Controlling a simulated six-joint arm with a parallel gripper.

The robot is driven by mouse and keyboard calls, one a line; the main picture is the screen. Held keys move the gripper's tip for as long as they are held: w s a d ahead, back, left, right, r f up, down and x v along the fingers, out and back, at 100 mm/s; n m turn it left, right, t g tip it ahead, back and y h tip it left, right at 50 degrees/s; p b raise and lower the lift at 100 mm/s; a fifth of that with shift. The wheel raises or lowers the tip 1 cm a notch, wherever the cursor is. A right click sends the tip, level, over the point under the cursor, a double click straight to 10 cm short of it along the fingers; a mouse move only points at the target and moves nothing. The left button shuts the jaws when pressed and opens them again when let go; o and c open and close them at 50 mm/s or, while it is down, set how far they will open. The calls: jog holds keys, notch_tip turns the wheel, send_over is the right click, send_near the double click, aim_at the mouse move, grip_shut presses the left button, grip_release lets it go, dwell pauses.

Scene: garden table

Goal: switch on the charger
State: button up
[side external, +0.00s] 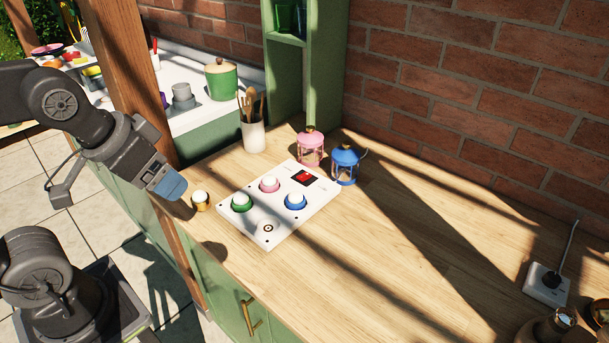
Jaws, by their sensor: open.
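A white panel (270,233) lies flat on the wooden counter. It carries a green-ringed button (241,202), a pink-ringed button (269,184) and a blue-ringed button (296,201), each with a white dome. The pictures do not make clear which part is the charger.
A small gold jar with a white top (200,201) stands between my gripper and the panel. A pink lantern (310,147) and a blue lantern (345,163) stand behind the panel. A utensil pot (254,134) stands beyond. A wooden post (133,75) rises behind my arm. The counter's middle right is clear.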

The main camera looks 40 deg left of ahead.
jog(key=shift+w+r, duration=0.2)
jog(key=shift+w, duration=0.1)
jog(key=shift+c, duration=1.4)
jog(key=shift+g, duration=0.4)
jog(key=w, duration=0.2)
jog(key=w+r, duration=0.1)
jog(key=w, duration=0.2)
jog(key=w+r, duration=0.1)
jog(key=w, duration=0.2)
jog(key=shift+a+r, duration=0.15)
jog(key=shift+a, duration=0.1)
jog(key=c, duration=0.6)
jog(key=shift+g, duration=0.3)
jog(key=w, duration=0.8)
jog(key=shift+a+f, duration=0.2)
jog(key=shift+a, duration=0.15)
jog(key=c, duration=0.5)
jog(key=w+f, duration=0.3)
jog(key=w, duration=0.4)
jog(key=shift+w+a+g, duration=0.35)
jog(key=shift+a+g, duration=0.05)
jog(key=shift+a, duration=0.05)
jog(key=w+a+f, duration=0.1)
jog(key=w+f, duration=0.5)
jog(key=w, duration=0.2)
jog(key=shift+w+a+f+g, duration=0.2)
jog(key=shift+w+f+g, duration=0.05)
jog(key=shift+f+g, duration=0.05)
